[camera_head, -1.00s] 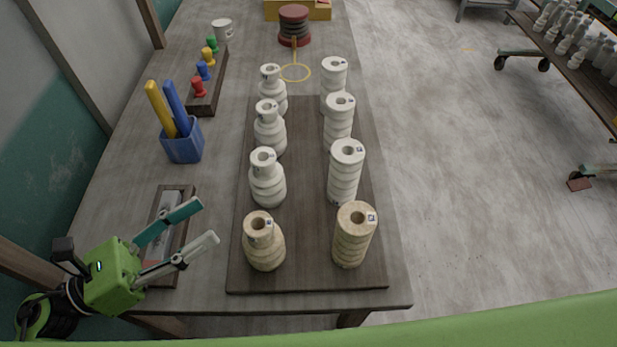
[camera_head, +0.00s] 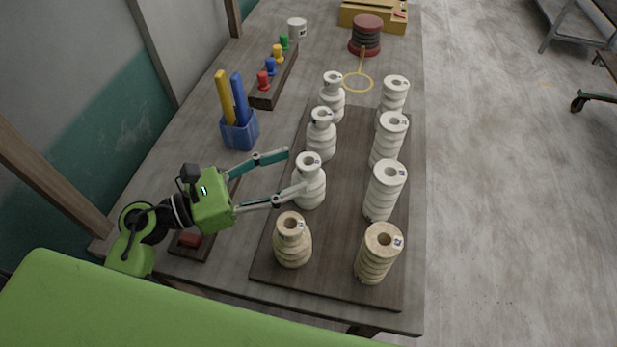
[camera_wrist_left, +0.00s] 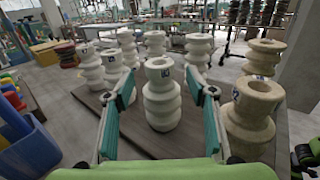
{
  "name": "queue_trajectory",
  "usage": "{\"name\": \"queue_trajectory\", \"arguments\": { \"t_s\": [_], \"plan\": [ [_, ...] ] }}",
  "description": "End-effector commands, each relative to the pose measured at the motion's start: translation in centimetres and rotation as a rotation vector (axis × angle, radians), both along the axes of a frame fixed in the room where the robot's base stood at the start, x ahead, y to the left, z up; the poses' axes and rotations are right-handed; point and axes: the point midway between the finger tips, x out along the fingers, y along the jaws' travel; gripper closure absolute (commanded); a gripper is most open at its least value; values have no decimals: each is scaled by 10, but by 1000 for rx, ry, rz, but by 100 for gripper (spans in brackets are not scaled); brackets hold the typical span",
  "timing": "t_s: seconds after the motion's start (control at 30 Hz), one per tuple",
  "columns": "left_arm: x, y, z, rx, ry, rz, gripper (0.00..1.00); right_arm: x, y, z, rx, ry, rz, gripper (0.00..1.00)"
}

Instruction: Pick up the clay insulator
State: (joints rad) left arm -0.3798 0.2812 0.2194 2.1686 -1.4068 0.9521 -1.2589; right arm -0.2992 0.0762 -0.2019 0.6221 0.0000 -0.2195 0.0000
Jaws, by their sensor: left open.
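Two rows of clay insulators stand upright on a dark board (camera_head: 337,215). In the left row, a white waisted insulator (camera_head: 311,190) is third from the back, with a beige one (camera_head: 292,245) in front of it. My left gripper (camera_head: 296,171) is open, with its fingertips at the near left side of that white insulator. In the left wrist view the same white insulator (camera_wrist_left: 161,108) stands ahead between the spread fingers, and the beige one (camera_wrist_left: 248,122) is just right of the right finger. I cannot tell whether a finger touches either. My right gripper is not in view.
A ribbed beige insulator (camera_head: 378,255) and white ones (camera_head: 384,193) form the right row. A blue holder (camera_head: 239,132) with yellow and blue sticks and a peg rack (camera_head: 272,82) stand at the left. A yellow ring tool (camera_head: 357,83) lies behind the board.

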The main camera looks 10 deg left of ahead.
Motion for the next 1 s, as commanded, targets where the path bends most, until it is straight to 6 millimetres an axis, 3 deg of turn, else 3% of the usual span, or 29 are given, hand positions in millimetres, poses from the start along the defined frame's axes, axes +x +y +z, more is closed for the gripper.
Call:
{"name": "queue_trajectory", "arguments": {
  "t_s": [0.2,0.4,0.63,0.83,1.0],
  "plan": [
    [18,-22,9,-5,0,0,49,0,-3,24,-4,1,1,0],
    [30,-37,5,-4,0,-1,49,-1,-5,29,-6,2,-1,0],
    [30,-38,3,-1,0,-1,49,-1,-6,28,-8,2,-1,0],
    [30,-38,3,-1,0,-1,100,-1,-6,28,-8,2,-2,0],
    [30,-38,5,-4,-3,-1,100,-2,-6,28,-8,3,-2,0]
  ]
}}
